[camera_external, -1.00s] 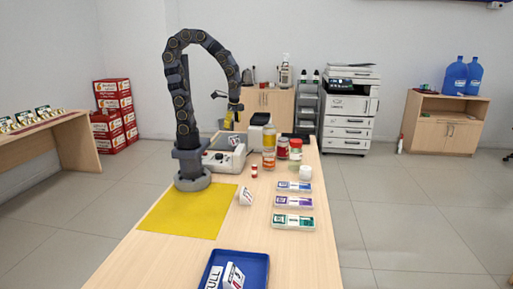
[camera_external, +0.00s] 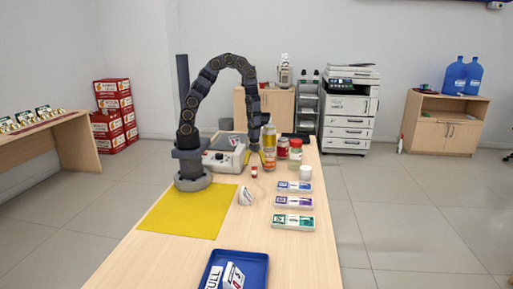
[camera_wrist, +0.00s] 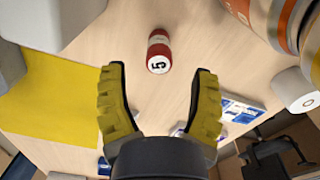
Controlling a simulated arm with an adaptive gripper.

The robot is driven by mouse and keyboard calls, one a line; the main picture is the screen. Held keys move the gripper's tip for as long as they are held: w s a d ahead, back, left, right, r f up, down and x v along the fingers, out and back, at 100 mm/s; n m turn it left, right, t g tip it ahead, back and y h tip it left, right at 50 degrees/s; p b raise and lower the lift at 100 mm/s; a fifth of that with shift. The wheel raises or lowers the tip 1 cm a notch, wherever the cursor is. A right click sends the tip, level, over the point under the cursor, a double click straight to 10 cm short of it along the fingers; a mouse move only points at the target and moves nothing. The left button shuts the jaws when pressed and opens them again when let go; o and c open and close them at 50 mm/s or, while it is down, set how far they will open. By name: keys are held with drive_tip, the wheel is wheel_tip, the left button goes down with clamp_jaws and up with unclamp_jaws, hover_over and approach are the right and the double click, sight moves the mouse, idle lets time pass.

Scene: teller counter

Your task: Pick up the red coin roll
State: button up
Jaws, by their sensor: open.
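The red coin roll (camera_external: 254,172) is a small red cylinder with a white band, standing on the wooden counter right of the grey machine. In the wrist view the coin roll (camera_wrist: 159,51) shows a "5" on its white label and lies beyond the fingertips, roughly between their lines. My gripper (camera_wrist: 158,68) has two yellow ridged fingers spread wide with nothing between them.
Jars (camera_external: 282,148) with red contents and an orange-labelled jar (camera_external: 268,163) stand close by on the right. The grey machine (camera_external: 223,155) is on the left. A yellow mat (camera_external: 185,215), flat cases (camera_external: 294,202) and a blue tray (camera_external: 258,262) lie nearer the camera.

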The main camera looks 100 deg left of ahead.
sight(254, 177)
drive_tip(key=shift+s+a+f, duration=0.15)
drive_tip(key=shift+f, duration=2.8)
clamp_jaws()
